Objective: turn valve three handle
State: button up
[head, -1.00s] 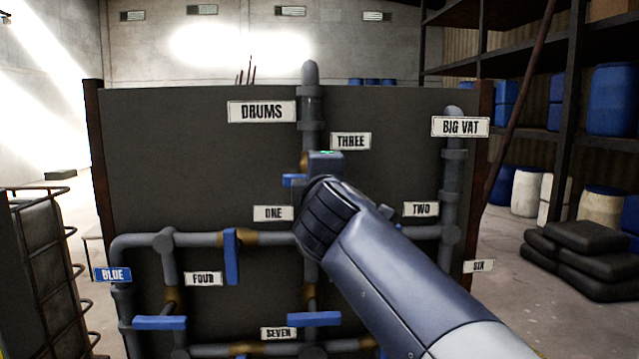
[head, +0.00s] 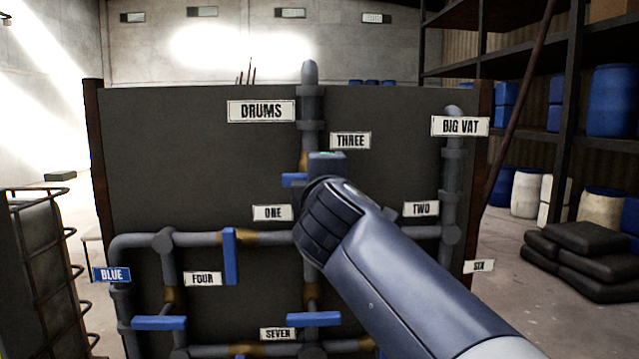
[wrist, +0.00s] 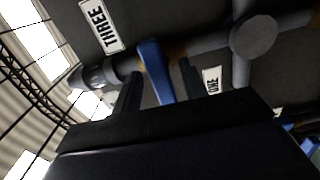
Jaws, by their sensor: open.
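The "THREE" label (head: 350,141) is on the dark panel, beside the upright pipe under "DRUMS". The blue handle of valve three (head: 292,180) shows only its left end in the head view, with my arm and gripper hiding the rest. In the wrist view, the blue handle (wrist: 154,70) stands between the two dark fingers of my gripper (wrist: 160,80). The fingers are apart, one on each side of the handle, with a visible gap to it. I cannot tell whether either finger touches it.
Other blue handles sit close by on the panel: one near "ONE" and "FOUR" (head: 231,257), one above "SEVEN" (head: 314,319), one at lower left (head: 159,323). A caged tank (head: 40,270) stands at left. Black sacks (head: 585,260) and shelving are at right.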

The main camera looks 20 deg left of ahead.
jog(key=b+v, duration=0.2)
jog(key=v, duration=0.7)
jog(key=p+x, duration=0.3)
jog(key=x, duration=0.7)
jog(key=shift+w+a, duration=0.15)
jog(key=shift+w, duration=0.2)
jog(key=shift+s, duration=0.15)
